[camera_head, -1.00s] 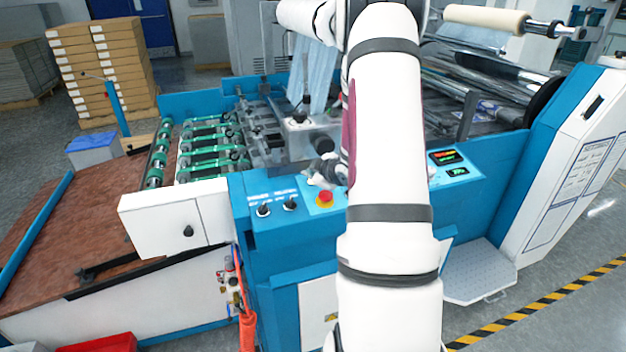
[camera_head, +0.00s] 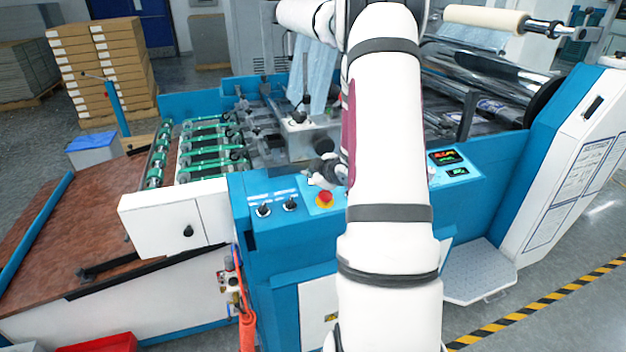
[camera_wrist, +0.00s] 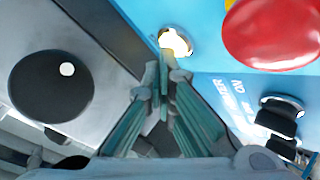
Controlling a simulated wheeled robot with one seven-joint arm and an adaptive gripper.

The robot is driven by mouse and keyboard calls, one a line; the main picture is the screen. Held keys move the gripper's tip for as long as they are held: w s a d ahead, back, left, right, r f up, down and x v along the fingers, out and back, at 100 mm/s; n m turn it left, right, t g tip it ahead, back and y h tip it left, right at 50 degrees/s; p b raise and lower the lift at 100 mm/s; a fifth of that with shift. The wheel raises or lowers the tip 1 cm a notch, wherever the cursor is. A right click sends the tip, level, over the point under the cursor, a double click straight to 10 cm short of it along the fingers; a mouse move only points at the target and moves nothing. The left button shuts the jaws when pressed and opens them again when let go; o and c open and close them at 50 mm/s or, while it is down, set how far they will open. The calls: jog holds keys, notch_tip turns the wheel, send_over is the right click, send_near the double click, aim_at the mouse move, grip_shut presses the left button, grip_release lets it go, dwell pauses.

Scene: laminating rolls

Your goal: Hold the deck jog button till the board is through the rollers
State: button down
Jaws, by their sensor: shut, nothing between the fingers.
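A small lit button (camera_wrist: 176,42), glowing white and yellow, sits on the blue control panel in the wrist view. My gripper (camera_wrist: 166,72) is shut and empty, with its fingertips right at the button's near edge. I cannot tell whether they press it. In the head view my arm hides the button and most of my gripper. The green-belted feed deck (camera_head: 208,151) lies left of my arm. The rollers (camera_head: 470,85) show partly at the right, behind my arm. I cannot make out a board on the deck or in the rollers.
A red emergency stop (camera_wrist: 272,32) is close to the right of my fingertips; it also shows in the head view (camera_head: 325,198). Black selector switches (camera_wrist: 280,118) are lower right. A black round knob (camera_wrist: 52,86) is at the left. Pale blue film (camera_head: 314,75) hangs behind.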

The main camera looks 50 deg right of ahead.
jog(key=shift+s+r+p, duration=0.15)
jog(key=shift+r+p, duration=0.4)
jog(key=shift+r, duration=0.25)
jog(key=r+p, duration=0.2)
jog(key=r, duration=0.1)
jog(key=s+r+p, duration=0.1)
jog(key=shift+a+r, duration=0.35)
jog(key=shift+w, duration=0.1)
